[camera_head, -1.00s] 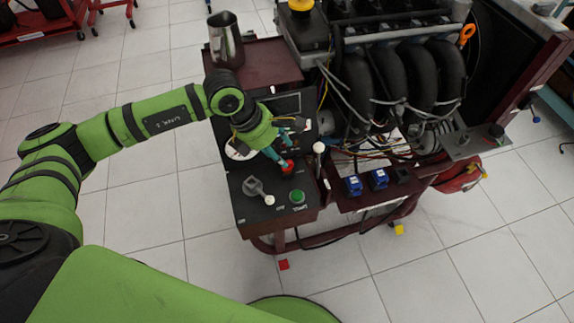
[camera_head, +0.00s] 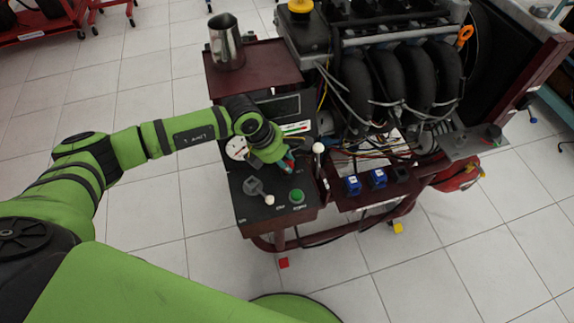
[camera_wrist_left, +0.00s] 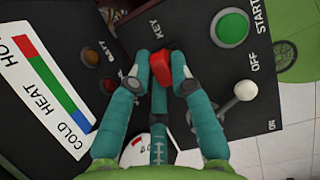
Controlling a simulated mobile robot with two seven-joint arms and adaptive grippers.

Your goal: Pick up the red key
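The red key (camera_wrist_left: 160,68) is in the engine trainer's dark control panel (camera_head: 240,213), by the "KEY" label. Only a little of it shows in the head view (camera_head: 289,167). My left gripper (camera_wrist_left: 160,70) has its teal fingers closed in around the key. One fingertip is against each side, and a third finger is below it in the wrist view. In the head view my left gripper (camera_head: 287,164) is low over the panel and hides most of the key. The key still appears to be at the panel. My right gripper is not in view.
Beside the key are a green start button (camera_wrist_left: 231,27) and a white-knobbed lever (camera_wrist_left: 244,91). A metal pitcher (camera_head: 225,42) stands on the shelf behind. The engine (camera_head: 400,85) with hoses and wires is to the right. Tiled floor is open at left.

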